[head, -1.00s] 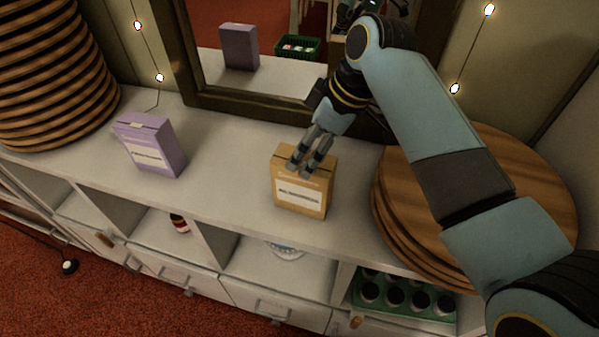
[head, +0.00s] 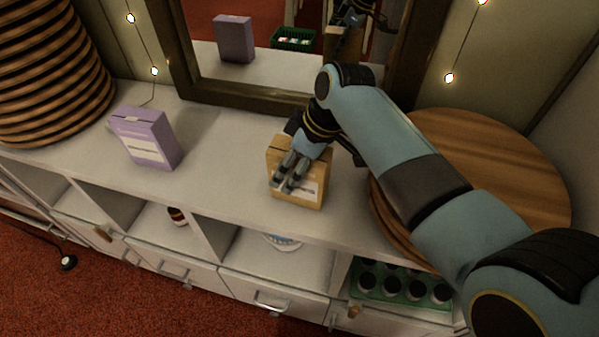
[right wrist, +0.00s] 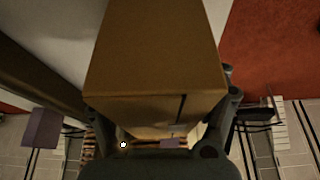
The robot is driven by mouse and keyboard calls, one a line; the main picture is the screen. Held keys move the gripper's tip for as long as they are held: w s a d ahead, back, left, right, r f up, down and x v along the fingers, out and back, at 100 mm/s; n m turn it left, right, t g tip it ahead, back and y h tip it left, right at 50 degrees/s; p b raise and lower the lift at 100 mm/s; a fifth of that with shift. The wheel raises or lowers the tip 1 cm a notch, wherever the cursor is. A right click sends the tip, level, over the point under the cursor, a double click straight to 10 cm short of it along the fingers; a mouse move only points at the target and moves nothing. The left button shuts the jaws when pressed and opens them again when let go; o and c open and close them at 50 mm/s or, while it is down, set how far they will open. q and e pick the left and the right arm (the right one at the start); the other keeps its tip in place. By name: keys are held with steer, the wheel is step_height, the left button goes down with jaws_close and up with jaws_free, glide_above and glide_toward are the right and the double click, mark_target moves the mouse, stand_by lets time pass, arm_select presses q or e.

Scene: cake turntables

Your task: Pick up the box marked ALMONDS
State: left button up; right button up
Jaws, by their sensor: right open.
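A tan-orange box (head: 313,165) with a white label stands on the white shelf top, below the mirror. Its lettering is too blurred and covered to read. A purple box (head: 145,138) with a white label stands to the left, its print also unreadable. My right gripper (head: 286,184) is open at the tan box, its fingers overlapping the front and hiding part of the label. In the right wrist view, the tan box (right wrist: 160,50) fills the space between the open fingers; contact cannot be told. My left gripper is out of view.
Stacked round wooden boards (head: 490,165) stand close on the right, under my right arm. A tall ribbed wooden stack (head: 50,75) is at far left. The mirror frame (head: 250,100) is behind the box. The shelf top between the boxes is clear.

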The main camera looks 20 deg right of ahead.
steer(key=shift+f, duration=0.1)
steer(key=c, duration=1.5)
steer(key=shift+o, duration=0.2)
